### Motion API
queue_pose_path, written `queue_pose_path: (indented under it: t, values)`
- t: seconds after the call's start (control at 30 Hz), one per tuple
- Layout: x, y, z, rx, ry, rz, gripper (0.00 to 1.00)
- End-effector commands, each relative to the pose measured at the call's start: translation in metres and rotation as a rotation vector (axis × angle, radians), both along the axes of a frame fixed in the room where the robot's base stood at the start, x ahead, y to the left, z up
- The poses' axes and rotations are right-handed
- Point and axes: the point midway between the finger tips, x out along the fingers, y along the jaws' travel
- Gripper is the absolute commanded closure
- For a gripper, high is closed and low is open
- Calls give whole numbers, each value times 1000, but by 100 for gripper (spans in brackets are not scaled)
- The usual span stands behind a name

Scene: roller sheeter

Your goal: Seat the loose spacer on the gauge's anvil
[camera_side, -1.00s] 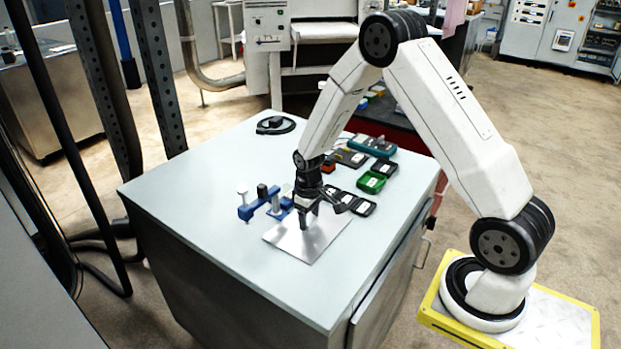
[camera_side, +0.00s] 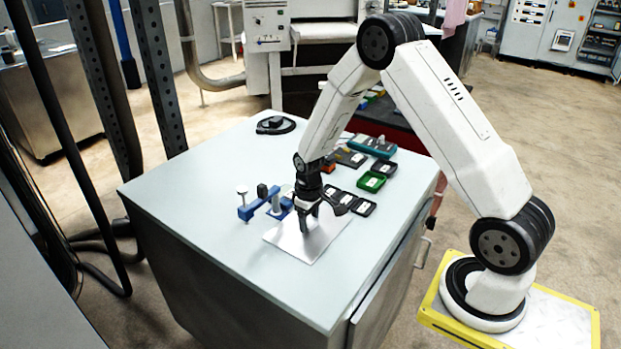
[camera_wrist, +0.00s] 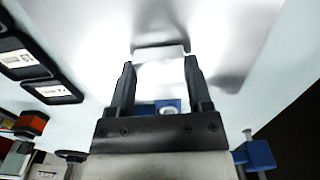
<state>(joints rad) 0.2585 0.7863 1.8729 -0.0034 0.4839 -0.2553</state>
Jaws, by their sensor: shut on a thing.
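My gripper (camera_side: 308,218) is over the bright metal sheet (camera_side: 298,246) on the bench. In the wrist view its two dark fingers (camera_wrist: 160,85) are shut on a pale, shiny block, which I take to be the spacer (camera_wrist: 160,73). The spacer cannot be made out in the side view. The blue gauge (camera_side: 247,212) stands just left of the gripper, with a grey upright cylinder (camera_side: 276,203) and a dark knob (camera_side: 262,190). Blue parts also show in the wrist view, at the lower right (camera_wrist: 258,154) and between the finger bases. I cannot single out the anvil.
Dark labelled trays (camera_side: 361,207) lie right of the gripper, with a green tray (camera_side: 371,182) and a teal device (camera_side: 372,146) behind. A black ring-shaped item (camera_side: 275,125) lies at the back. The bench's front left (camera_side: 200,215) is clear.

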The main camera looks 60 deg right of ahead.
Motion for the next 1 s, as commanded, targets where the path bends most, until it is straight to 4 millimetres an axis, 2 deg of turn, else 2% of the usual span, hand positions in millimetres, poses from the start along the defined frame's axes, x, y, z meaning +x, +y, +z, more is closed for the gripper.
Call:
queue_pose_path:
  t: [0.37,0.4,0.47,0.5,1.0]
  values:
    - [1,0,0,0,-2,0,100]
    - [1,0,0,0,-2,0,23]
    - [1,0,0,0,-2,0,4]
    - [0,0,0,0,-1,0,0]
    - [0,0,3,0,-1,0,0]
